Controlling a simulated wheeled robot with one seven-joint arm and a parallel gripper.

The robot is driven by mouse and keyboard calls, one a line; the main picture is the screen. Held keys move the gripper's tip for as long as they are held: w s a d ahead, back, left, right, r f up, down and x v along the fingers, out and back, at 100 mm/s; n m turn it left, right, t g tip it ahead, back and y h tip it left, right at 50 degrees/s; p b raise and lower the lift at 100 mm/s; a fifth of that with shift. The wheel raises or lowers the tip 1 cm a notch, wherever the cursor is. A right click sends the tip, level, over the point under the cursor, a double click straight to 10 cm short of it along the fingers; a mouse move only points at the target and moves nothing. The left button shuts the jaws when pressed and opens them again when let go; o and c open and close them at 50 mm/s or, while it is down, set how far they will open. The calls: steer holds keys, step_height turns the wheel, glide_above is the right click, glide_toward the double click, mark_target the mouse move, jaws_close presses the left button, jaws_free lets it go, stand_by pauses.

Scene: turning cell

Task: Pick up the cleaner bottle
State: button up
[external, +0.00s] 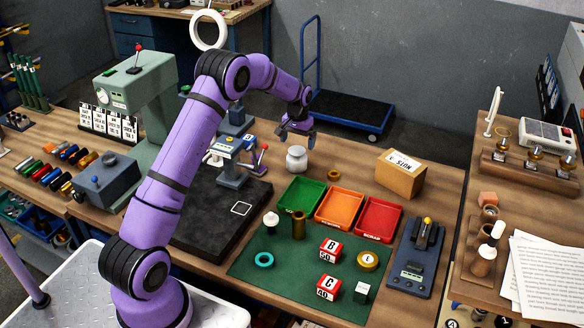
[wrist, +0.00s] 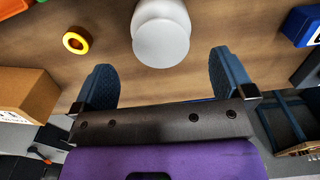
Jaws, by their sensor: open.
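A squat white bottle with a rounded body, which looks like the cleaner bottle (external: 296,160), stands upright on the wooden bench behind the coloured trays. No label on it can be read. My gripper (external: 297,138) is open and empty, just above and behind the bottle in the external view. In the wrist view, the bottle (wrist: 161,36) is at the top middle, partly cut by the frame edge. My two blue fingertips (wrist: 160,76) are spread wide below it, one towards each side, and do not touch it.
Green (external: 301,194), orange (external: 340,207) and red (external: 378,220) trays stand in front of the bottle. A cardboard box (external: 399,174) is to its right, with a small yellow-orange ring (external: 333,175) between. A small press-like device (external: 231,160) stands left.

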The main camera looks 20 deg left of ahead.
mark_target(297, 158)
step_height(297, 158, down, 8)
steer(key=shift+r, duration=0.1)
steer(key=c, duration=1.1)
